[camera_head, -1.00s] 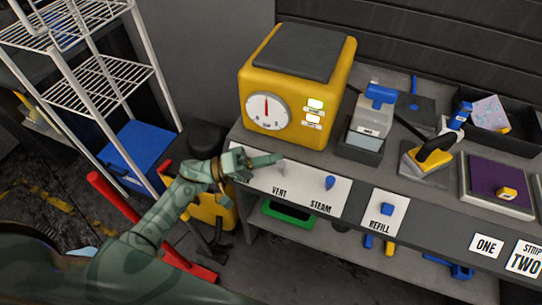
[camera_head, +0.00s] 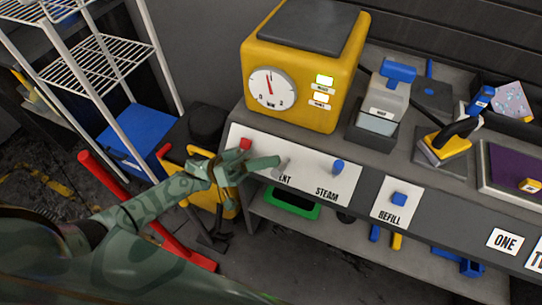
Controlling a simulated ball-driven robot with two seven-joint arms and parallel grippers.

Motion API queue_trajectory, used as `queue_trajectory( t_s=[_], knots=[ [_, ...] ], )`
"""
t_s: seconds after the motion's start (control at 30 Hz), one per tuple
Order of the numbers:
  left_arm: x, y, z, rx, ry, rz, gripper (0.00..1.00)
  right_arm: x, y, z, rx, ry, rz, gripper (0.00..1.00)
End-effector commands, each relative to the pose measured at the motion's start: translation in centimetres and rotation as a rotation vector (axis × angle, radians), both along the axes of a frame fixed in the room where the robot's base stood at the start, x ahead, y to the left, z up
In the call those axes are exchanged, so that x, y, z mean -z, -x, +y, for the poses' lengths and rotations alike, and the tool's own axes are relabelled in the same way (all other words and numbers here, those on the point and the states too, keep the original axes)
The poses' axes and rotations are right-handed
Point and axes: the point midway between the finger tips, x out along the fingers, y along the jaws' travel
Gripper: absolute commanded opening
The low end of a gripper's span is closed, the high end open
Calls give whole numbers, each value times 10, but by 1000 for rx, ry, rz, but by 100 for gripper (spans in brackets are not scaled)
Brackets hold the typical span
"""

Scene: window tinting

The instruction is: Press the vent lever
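The white control panel (camera_head: 306,180) is on the bench front below the yellow machine (camera_head: 304,68). The vent lever (camera_head: 283,168) is a small grey lever above the partly covered VENT label (camera_head: 284,179). My green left gripper (camera_head: 264,166) is just left of the lever, its fingers reaching right toward it and hiding part of the panel. I cannot tell whether it touches the lever or how far its fingers are apart. My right gripper is out of view.
A blue REFILL knob (camera_head: 399,199) is farther right.

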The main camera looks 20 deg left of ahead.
Motion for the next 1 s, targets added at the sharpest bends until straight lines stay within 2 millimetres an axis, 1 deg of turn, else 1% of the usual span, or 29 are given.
queue_trajectory(
  t_s=[0.03,0.1,0.23,0.6,1.0],
  knots=[
    [8,2,0,3,0,-35,0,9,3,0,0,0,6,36],
    [10,4,0,3,1,-86,0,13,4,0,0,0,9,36],
    [13,8,0,1,1,-83,0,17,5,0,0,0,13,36],
    [20,13,0,1,1,-81,0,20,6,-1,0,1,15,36],
    [20,14,0,0,2,-82,0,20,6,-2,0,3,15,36]
  ],
)
